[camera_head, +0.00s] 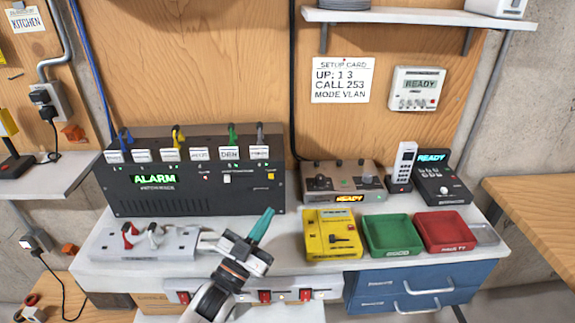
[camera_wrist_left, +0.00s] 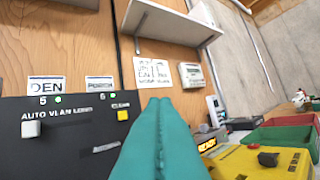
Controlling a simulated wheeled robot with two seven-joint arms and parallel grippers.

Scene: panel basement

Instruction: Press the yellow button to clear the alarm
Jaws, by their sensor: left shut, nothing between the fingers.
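A small square yellow button (camera_head: 271,176) sits at the right end of the front of a dark panel box (camera_head: 190,200). It also shows in the left wrist view (camera_wrist_left: 122,115), left of the fingertips, with a small label above it. The box's green display (camera_head: 154,180) reads ALARM. My left gripper (camera_head: 267,211) has teal fingers, shut together and empty. In the head view its tips are below the button, apart from it by a visible gap. The fingers also show in the left wrist view (camera_wrist_left: 158,100). My right gripper is not in view.
A white button (camera_wrist_left: 31,129) sits left of the yellow one. A yellow box (camera_head: 333,247) with a dark knob, a green tray (camera_head: 388,254) and a red tray (camera_head: 443,246) stand to the right. A power strip (camera_head: 140,246) lies in front of the dark box. A shelf (camera_head: 400,18) hangs above.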

